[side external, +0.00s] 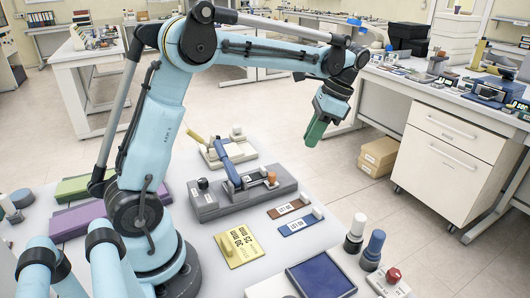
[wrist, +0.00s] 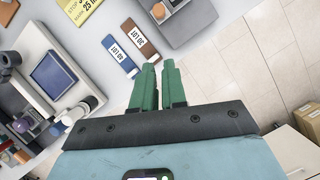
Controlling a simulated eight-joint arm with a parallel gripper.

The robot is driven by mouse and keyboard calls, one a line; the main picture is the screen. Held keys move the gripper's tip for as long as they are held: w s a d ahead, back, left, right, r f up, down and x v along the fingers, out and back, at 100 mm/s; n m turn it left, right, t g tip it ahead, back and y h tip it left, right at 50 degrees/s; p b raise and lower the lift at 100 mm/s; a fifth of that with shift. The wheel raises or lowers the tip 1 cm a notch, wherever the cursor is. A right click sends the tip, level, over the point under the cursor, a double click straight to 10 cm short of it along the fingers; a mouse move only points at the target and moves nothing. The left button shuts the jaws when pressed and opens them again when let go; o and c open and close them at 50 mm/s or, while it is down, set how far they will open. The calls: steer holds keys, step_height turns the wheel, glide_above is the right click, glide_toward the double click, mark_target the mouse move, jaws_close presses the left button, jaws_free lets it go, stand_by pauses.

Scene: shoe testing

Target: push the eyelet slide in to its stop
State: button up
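A grey fixture (side external: 215,207) stands on the bench with a blue lever (side external: 231,172), a black knob at its left end and an orange-brown knob (side external: 271,177) at its right end. I cannot tell for certain which part is the eyelet slide or how far in it sits. Part of the fixture shows at the top of the wrist view (wrist: 190,28). My gripper (side external: 315,132) hangs in the air to the right of the fixture and above it, apart from everything. In the wrist view its green fingers (wrist: 159,66) are close together with nothing between them.
A yellow plate (side external: 239,247), a brown tag (side external: 288,208) and a blue tag (side external: 299,224) lie near the fixture. A blue pad (side external: 321,277) and several knobbed stamps stand at the front right. A second lever device (side external: 228,151) is behind. Floor lies beyond the bench's right edge.

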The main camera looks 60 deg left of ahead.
steer(key=o, duration=0.6)
steer(key=s+a+m+t+h, duration=0.1)
steer(key=s+a+h, duration=0.1)
steer(key=s+a, duration=0.2)
steer(key=shift+s+a+r, duration=0.1)
steer(key=shift+s+a, duration=0.1)
steer(key=shift+a, duration=0.05)
steer(key=m+t+h, duration=0.3)
steer(key=t, duration=0.3)
glide_toward(272, 174)
steer(key=x, duration=0.8)
steer(key=shift+f, duration=0.3)
jaws_close()
